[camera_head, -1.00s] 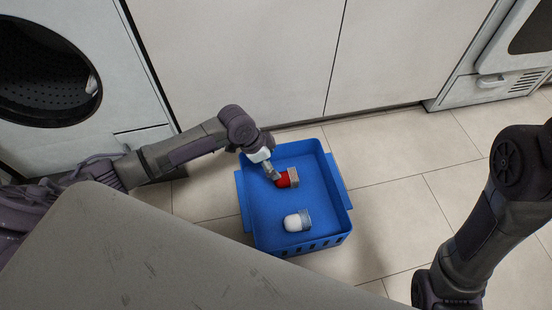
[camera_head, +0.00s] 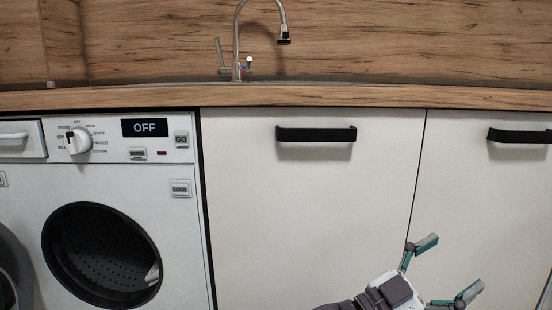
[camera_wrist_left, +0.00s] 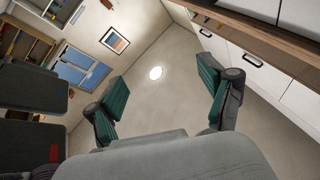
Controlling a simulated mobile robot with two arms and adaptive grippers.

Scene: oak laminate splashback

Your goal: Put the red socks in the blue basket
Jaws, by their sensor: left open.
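My left gripper (camera_head: 452,266) is raised in front of the white cabinet doors at the lower right of the head view. Its teal-padded fingers are spread wide with nothing between them. The red socks and the blue basket are in neither current view. A small white item (camera_head: 153,272) shows inside the dark drum of the washing machine (camera_head: 180,235). My right gripper is not in view.
The washing machine's round door opening faces me, its display reading OFF. A wooden counter (camera_head: 350,97) with a tap (camera_head: 238,40) runs above the cabinets. Black handles (camera_head: 316,134) stick out from the cabinet doors.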

